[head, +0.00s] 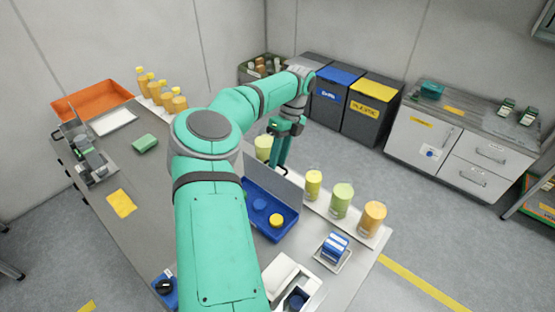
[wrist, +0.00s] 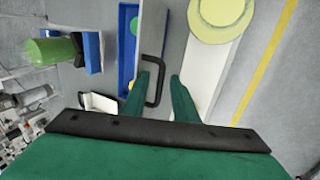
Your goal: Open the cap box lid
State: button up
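The cap box (head: 262,224) is blue, and a yellow cap (head: 276,220) and a blue cap (head: 260,205) show inside it. Its grey lid (head: 280,184) stands raised, roughly upright, along the far side. In the wrist view the blue box (wrist: 126,65) lies left of the lid (wrist: 152,35), with a green cap partly visible. The lid's black handle (wrist: 160,78) reaches between my fingertips. My gripper (wrist: 162,82) is open, its left finger close to or touching the handle; I cannot tell which. In the head view my gripper (head: 281,163) is just behind the lid.
Several yellow, green and orange containers (head: 342,200) stand on a white strip behind the box. A blue item on a small tray (head: 333,250) is to the right. An orange bin (head: 95,98) is far left. My arm hides part of the table.

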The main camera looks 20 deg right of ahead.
jog(key=v, duration=1)
jog(key=shift+r, duration=0.4)
